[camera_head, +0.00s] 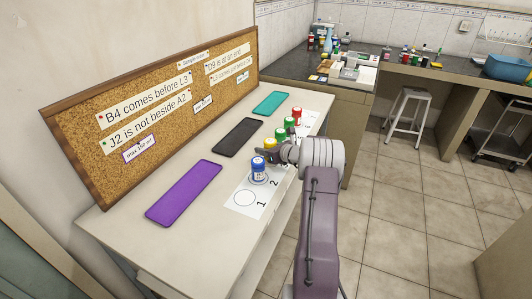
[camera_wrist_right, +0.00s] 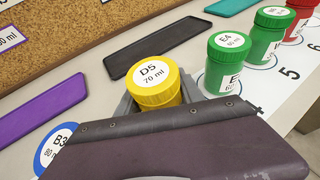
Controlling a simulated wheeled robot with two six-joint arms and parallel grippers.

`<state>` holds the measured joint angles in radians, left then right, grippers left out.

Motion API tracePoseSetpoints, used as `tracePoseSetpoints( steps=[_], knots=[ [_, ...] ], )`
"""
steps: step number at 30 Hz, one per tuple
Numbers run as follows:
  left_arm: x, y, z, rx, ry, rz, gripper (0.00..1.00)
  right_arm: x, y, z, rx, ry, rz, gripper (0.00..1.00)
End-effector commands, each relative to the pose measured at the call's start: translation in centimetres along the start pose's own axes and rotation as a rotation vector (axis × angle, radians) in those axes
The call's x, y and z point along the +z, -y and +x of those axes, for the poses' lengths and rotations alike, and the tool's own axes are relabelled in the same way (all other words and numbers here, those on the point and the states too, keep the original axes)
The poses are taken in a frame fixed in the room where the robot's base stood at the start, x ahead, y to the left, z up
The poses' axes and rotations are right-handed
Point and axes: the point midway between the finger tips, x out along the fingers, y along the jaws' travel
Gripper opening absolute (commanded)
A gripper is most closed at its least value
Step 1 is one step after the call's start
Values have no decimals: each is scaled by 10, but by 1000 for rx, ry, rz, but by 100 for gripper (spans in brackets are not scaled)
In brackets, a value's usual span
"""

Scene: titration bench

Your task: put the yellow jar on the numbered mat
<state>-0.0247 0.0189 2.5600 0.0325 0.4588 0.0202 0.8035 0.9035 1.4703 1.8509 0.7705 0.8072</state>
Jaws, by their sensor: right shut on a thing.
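The yellow jar (camera_wrist_right: 155,82), labelled D5 70 ml on its lid, is upright between the jaws of my right gripper (camera_wrist_right: 158,100) in the right wrist view. In the head view the yellow jar (camera_head: 270,143) is mostly hidden by my right gripper (camera_head: 273,154). It is over the row between the blue jar and the nearer green jar. I cannot tell whether its base touches the numbered mat (camera_head: 238,210), a white strip along the bench's front edge. My left gripper is not in view.
A blue jar (camera_head: 258,170) stands at 2; circle 1 is empty. Two green jars (camera_wrist_right: 228,72) (camera_wrist_right: 268,35) and a red jar (camera_wrist_right: 300,18) stand farther along. Purple (camera_head: 184,192), black (camera_head: 238,136) and teal (camera_head: 271,103) trays lie empty before a corkboard (camera_head: 160,125).

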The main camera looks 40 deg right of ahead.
Motion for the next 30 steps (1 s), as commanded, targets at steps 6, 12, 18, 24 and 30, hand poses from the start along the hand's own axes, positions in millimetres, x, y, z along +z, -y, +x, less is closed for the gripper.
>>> tracePoseSetpoints(
  steps=[6, 12, 18, 24, 30],
  knots=[
    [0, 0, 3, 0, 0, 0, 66, -12, 0, 5, -1, 1, -1, 2],
    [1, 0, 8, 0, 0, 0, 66, -17, 0, 7, -1, 1, -1, 2],
    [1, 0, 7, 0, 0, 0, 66, -16, 0, 6, 0, 0, -1, 66],
    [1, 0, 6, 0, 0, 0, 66, -16, 0, 6, 0, 0, -1, 66],
    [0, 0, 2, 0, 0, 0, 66, -11, 2, -11, -3, 1, 1, 66]
  ],
)
